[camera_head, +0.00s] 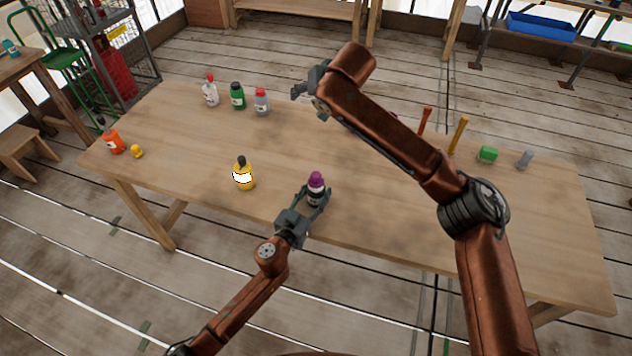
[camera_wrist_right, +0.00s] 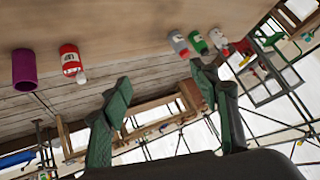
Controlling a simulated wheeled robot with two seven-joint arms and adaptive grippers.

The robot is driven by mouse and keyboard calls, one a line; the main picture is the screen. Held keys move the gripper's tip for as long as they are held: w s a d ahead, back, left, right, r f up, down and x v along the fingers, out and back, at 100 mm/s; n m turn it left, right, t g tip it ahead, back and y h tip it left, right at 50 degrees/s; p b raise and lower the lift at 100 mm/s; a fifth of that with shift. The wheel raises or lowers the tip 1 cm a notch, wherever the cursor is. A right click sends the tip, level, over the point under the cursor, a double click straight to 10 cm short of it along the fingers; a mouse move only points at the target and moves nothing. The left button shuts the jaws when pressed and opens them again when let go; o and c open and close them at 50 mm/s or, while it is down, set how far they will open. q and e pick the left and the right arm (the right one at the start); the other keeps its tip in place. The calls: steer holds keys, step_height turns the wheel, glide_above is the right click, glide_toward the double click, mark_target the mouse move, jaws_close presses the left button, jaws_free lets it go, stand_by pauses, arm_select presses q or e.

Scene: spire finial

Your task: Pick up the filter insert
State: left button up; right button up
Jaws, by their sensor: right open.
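No part is plainly marked as the filter insert. A purple cylinder (camera_wrist_right: 24,69) stands on the table at the left of the right wrist view and may be it; I cannot tell. In the head view my right arm seems to hide it. My right gripper (camera_head: 302,91) is open and empty above the table's far part, and its spread fingers also show in the right wrist view (camera_wrist_right: 162,90). My left gripper (camera_head: 313,198) has its fingers on both sides of a dark bottle with a purple cap (camera_head: 316,181) near the front edge; whether they grip it is unclear.
On the table (camera_head: 180,140) stand a yellow bottle (camera_head: 243,177), an orange bottle (camera_head: 114,143), green (camera_head: 237,97), grey (camera_head: 261,103) and white (camera_head: 210,93) bottles. A red bottle (camera_wrist_right: 71,62) stands near the cylinder.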

steer(key=s+f+n+g+h, duration=0.2)
steer(key=s+f+g, duration=0.2)
steer(key=s+f, duration=0.25)
steer(key=n+g+h, duration=0.1)
steer(key=n+g, duration=0.1)
glide_above(317, 174)
steer(key=x, duration=0.2)
steer(key=shift+g+h, duration=0.3)
steer(key=shift+g, duration=0.1)
steer(key=f, duration=0.5)
steer(key=shift+s+d+f, duration=0.35)
steer(key=shift+s+f, duration=0.05)
steer(key=shift+w+a+f, duration=0.1)
steer(key=shift+a+f, duration=0.05)
steer(key=shift+f, duration=0.85)
steer(key=shift+w+a+f, duration=0.1)
steer(key=shift+f, duration=0.9)
steer(key=shift+w+a+f, duration=0.1)
steer(key=shift+a+f, duration=0.05)
steer(key=shift+f, duration=0.85)
steer(key=c, duration=1)
